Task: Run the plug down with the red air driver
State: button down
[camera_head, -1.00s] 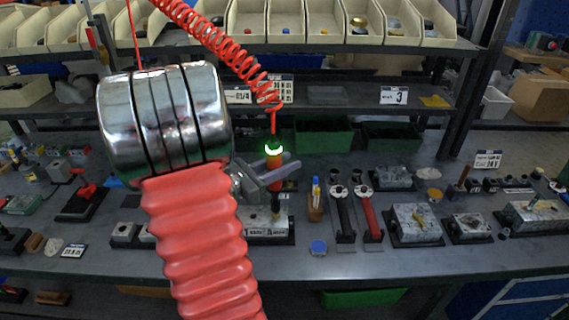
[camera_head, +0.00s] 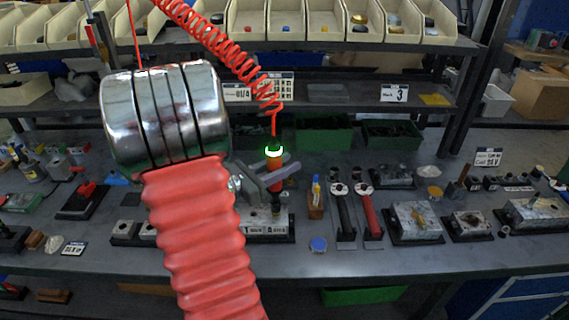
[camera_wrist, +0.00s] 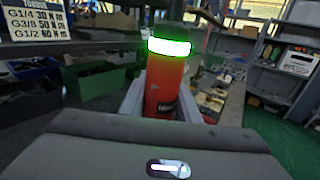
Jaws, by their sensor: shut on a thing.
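The red air driver (camera_head: 274,176) hangs upright on a coiled red hose, with a lit green-white ring near its top. My gripper (camera_head: 278,178) is shut on its body. In the wrist view the driver (camera_wrist: 165,82) stands between the two pale fingers of my gripper (camera_wrist: 163,104). The driver's dark lower end is over a metal valve block (camera_head: 266,222) on a black base. The plug itself I cannot make out, and I cannot tell whether the driver's tip touches the block.
More valve blocks (camera_head: 417,220) sit further right. A shelf with bins (camera_head: 295,22) runs above; green crates (camera_head: 295,138) stand behind.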

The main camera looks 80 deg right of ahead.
jog(key=shift+f, duration=0.85)
dwell(3.1)
jog(key=shift+r, duration=0.25)
jog(key=shift+r, duration=0.55)
dwell(0.3)
notch_tip(320, 180, up, 6)
jog(key=shift+r, duration=0.15)
dwell(0.6)
jog(key=shift+s, duration=0.1)
